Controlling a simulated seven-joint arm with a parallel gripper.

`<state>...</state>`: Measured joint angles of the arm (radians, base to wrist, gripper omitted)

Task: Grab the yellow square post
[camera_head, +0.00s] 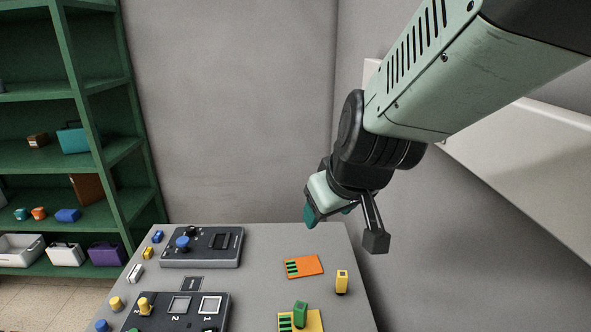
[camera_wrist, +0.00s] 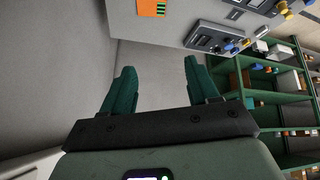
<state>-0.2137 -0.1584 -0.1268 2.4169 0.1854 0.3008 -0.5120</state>
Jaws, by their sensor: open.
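A yellow post (camera_head: 341,281) with a squarish outline stands upright near the right edge of the grey table (camera_head: 262,290), in the head view. I cannot make it out in the wrist view. My gripper (camera_head: 326,213) is up in the air over the table's back right corner, behind and above the post and apart from it. In the wrist view its two green fingers (camera_wrist: 160,68) are spread, with nothing between them.
An orange card (camera_head: 307,264) lies left of the post. A green post (camera_head: 300,313) stands on a yellow card (camera_head: 314,322) in front. Dark panels (camera_head: 170,261) and small coloured pieces fill the table's left side. Green shelves (camera_head: 100,110) stand at left.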

